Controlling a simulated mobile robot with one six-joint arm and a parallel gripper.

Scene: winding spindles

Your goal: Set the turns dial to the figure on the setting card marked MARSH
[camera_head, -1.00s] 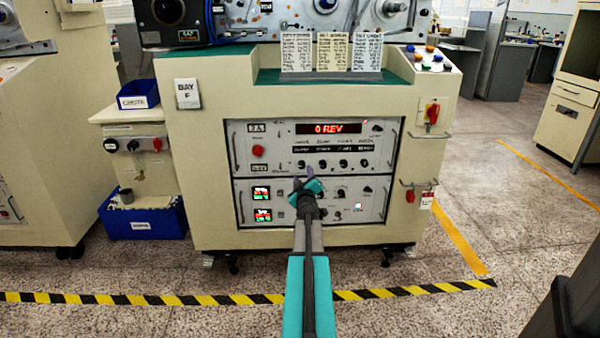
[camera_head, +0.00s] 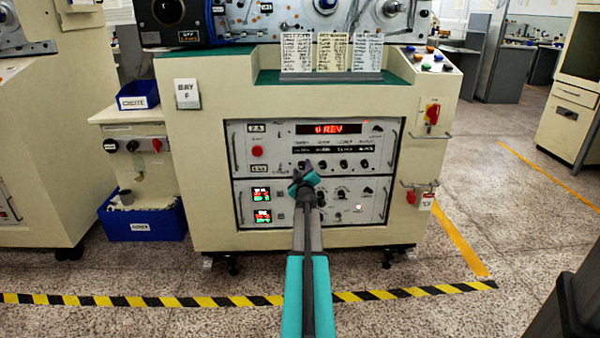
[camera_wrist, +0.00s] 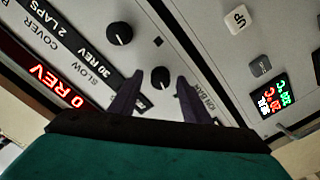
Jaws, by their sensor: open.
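My gripper (camera_head: 302,178) is open in front of the upper control panel, below its row of black knobs. In the wrist view its two fingers (camera_wrist: 160,78) stand on either side of a black knob (camera_wrist: 160,77); I cannot tell whether they touch it. Another black knob (camera_wrist: 119,33) is up and left, outside the fingers. Labels nearby read SLOW 30 REV and COVER 2 LAPS. The red display (camera_head: 338,129) reads 0 REV. Three setting cards (camera_head: 331,52) stand on top of the machine; their print is too small to read, so MARSH cannot be picked out.
A red knob (camera_head: 257,151) is on the panel's left. The lower panel has two small lit displays (camera_head: 261,194) and more knobs. Handles (camera_head: 395,150) stick out at the panel sides. A red switch (camera_head: 433,113) is at the right. Floor is open before the machine.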

